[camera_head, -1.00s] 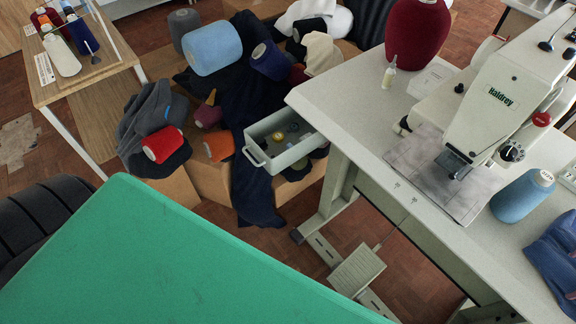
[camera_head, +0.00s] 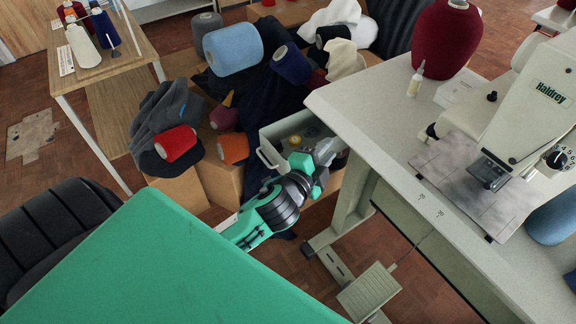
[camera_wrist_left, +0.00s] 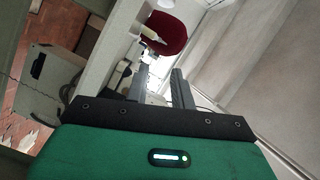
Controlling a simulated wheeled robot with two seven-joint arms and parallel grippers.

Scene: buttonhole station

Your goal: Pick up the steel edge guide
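I cannot make out the steel edge guide for certain in either view. A pale grey drawer (camera_head: 268,153) juts out at the left end of the sewing table and holds small items, among them a round yellow one (camera_head: 295,139). My left gripper (camera_head: 327,150) is over the drawer's right part in the head view and hides much of its inside. In the left wrist view my left gripper (camera_wrist_left: 160,76) shows two dark fingers standing apart, with nothing seen between them. My right gripper is in neither view.
The sewing table (camera_head: 375,115) carries a sewing machine (camera_head: 530,105), a dark red cone (camera_head: 445,40) and a small bottle (camera_head: 415,80). Yarn cones and cloth, including a red cone (camera_head: 176,143), lie left of the drawer. A pedal (camera_head: 368,291) stands below.

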